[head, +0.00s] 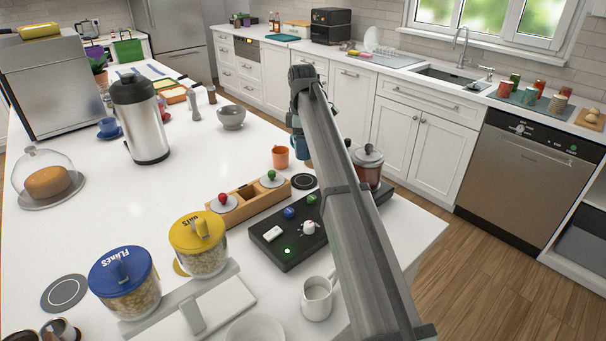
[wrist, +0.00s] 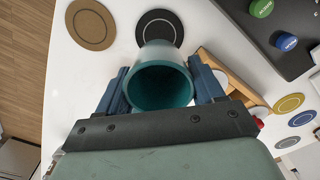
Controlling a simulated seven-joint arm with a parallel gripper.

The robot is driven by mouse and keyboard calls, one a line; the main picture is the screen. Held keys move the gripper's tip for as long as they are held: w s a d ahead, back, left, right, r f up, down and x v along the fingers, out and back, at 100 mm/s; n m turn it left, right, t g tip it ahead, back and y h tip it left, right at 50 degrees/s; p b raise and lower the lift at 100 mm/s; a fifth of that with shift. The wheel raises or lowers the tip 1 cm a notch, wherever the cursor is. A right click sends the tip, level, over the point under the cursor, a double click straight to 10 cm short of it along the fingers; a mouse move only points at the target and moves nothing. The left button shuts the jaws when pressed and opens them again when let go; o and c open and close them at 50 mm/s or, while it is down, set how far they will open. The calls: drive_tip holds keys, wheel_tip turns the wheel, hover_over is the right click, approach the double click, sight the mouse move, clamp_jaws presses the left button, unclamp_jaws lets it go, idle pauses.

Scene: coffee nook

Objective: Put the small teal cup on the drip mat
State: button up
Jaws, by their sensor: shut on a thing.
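The small teal cup (wrist: 160,84) is between the two blue fingers of my gripper (wrist: 160,92) in the wrist view, its open mouth facing the camera. My gripper (head: 299,147) is shut on it. In the head view the cup is mostly hidden by the gripper and arm, above the far right side of the counter. A round black mat with a pale ring (wrist: 160,20) lies just beyond the cup in the wrist view, its near edge partly covered. It also shows in the head view (head: 303,181). Whether this is the drip mat is unclear.
An orange cup (head: 280,159), a wooden box (head: 247,200) and a black panel with knobs (head: 285,251) stand nearby. A glass jar (head: 368,172) is right of my arm. The counter's middle is clear.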

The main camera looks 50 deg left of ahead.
drive_tip(key=shift+f, duration=4.3)
drive_tip(key=shift+f, duration=0.1)
drive_tip(key=o, duration=1.1)
wheel_tip(320, 180, up, 12)
drive_tip(key=shift+r, duration=0.15)
